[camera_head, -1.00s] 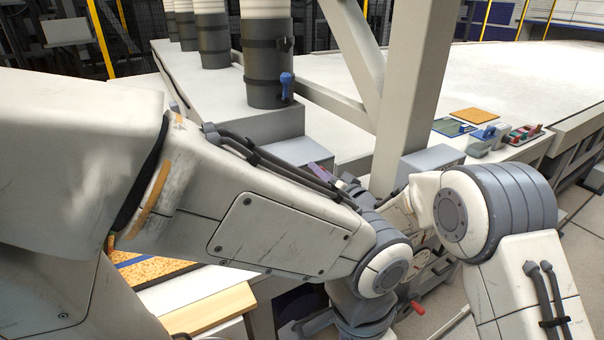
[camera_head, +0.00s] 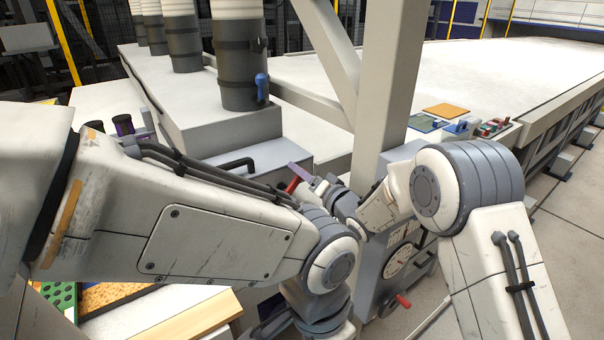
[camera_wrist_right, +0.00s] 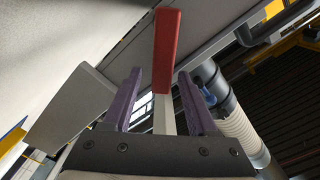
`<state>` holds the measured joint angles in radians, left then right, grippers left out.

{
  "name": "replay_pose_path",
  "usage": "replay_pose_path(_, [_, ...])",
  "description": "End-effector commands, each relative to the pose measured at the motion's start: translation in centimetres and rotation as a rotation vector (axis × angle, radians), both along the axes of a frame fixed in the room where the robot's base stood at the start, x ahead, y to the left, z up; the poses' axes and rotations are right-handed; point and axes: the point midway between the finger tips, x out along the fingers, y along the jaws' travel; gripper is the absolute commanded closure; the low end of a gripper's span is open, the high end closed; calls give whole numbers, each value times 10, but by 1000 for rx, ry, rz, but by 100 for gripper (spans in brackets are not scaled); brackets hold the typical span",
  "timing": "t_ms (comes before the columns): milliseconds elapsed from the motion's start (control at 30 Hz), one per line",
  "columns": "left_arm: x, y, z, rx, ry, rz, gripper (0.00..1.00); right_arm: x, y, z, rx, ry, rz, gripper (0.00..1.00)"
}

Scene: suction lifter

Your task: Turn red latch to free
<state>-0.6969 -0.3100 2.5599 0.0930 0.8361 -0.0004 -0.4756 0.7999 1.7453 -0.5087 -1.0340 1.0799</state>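The red latch (camera_wrist_right: 166,50) is a long red bar on a pale stem in the right wrist view. It stands between the two purple fingers of my right gripper (camera_wrist_right: 160,74), with visible gaps on both sides. My right gripper is open and not closed on it. In the head view, a small red part (camera_head: 293,185) shows beside the purple fingertip of my right gripper (camera_head: 301,174), at the near edge of a grey box.
The grey box (camera_head: 255,157) carries a black handle (camera_head: 237,164). A dark cylinder (camera_head: 240,62) with a blue lever stands behind. A steel post (camera_head: 388,80) rises near my right wrist. A second red handle (camera_head: 403,300) sits low by a gauge. Small trays lie at right.

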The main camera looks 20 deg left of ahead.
Motion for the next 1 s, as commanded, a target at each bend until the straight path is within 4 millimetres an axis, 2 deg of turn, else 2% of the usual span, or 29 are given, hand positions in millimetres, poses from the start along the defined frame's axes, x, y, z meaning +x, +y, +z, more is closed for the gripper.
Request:
replay_pose_path(233, [0, 0, 0, 0, 0, 0, 50, 0, 0, 0, -1, -2, 1, 43])
replay_pose_path(367, [0, 0, -5, 0, 0, 0, 50, -4, -7, -1, 0, -2, -1, 43])
replay_pose_path(800, [0, 0, -31, 0, 0, 0, 50, -53, -69, -2, -1, -2, -2, 43])
replay_pose_path(1000, [0, 0, -35, 0, 0, 0, 50, -64, -81, 0, -1, -2, -1, 43])
